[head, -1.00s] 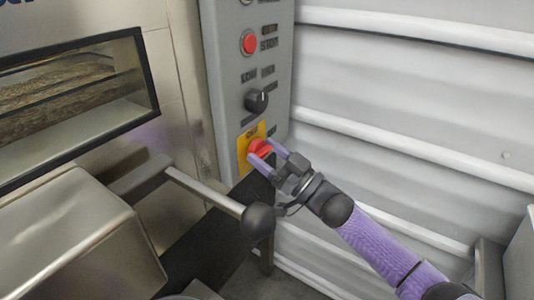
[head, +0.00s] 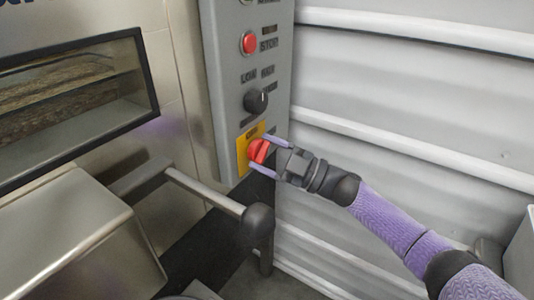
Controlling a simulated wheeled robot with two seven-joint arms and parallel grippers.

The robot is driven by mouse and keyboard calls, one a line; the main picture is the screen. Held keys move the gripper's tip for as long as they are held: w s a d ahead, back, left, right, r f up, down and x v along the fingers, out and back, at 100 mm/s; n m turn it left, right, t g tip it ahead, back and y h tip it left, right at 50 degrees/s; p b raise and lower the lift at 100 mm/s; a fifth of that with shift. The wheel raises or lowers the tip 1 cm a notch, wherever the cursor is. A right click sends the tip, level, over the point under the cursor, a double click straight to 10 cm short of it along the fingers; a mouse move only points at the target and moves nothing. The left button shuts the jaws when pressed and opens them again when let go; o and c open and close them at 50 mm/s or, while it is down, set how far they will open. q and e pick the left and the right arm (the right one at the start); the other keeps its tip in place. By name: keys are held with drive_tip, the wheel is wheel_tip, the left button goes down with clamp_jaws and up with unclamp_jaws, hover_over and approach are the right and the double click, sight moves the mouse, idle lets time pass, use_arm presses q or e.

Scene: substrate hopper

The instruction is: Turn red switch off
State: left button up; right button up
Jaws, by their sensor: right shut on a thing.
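The red switch (head: 258,151) is a rotary knob on a yellow plate (head: 242,158) at the bottom of the grey control panel (head: 224,98). My right gripper (head: 264,154) reaches in from the lower right, with one purple finger above the knob and one below it. It is shut on the red switch. The knob's grip looks tilted, its upper end leaning right. The small lettering on the plate is too small to read. My left gripper is not in view.
Above the switch on the panel are a black knob (head: 256,101) and a red button (head: 249,43). A metal lever with a black ball end (head: 257,221) stands just below and left of my right gripper. A ribbed grey wall (head: 420,110) fills the right.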

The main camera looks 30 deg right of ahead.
drive_tip(key=n+g, duration=0.1)
drive_tip(key=n, duration=0.2)
drive_tip(key=shift+n+g, duration=0.3)
drive_tip(key=n+g+p, duration=0.1)
drive_tip(key=n, duration=0.3)
drive_tip(key=shift+r+g, duration=0.1)
drive_tip(key=shift+g, duration=0.3)
drive_tip(key=shift+n+g+p, duration=0.3)
drive_tip(key=shift+n, duration=0.9)
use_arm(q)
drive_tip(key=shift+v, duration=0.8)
use_arm(e)
drive_tip(key=shift+n+h, duration=0.3)
drive_tip(key=shift+n, duration=0.1)
drive_tip(key=o, duration=1.2)
use_arm(q)
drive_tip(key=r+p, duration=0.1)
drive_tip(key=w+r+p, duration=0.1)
drive_tip(key=p, duration=0.1)
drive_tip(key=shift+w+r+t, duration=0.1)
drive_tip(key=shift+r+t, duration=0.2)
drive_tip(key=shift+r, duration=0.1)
use_arm(e)
drive_tip(key=v, duration=1)
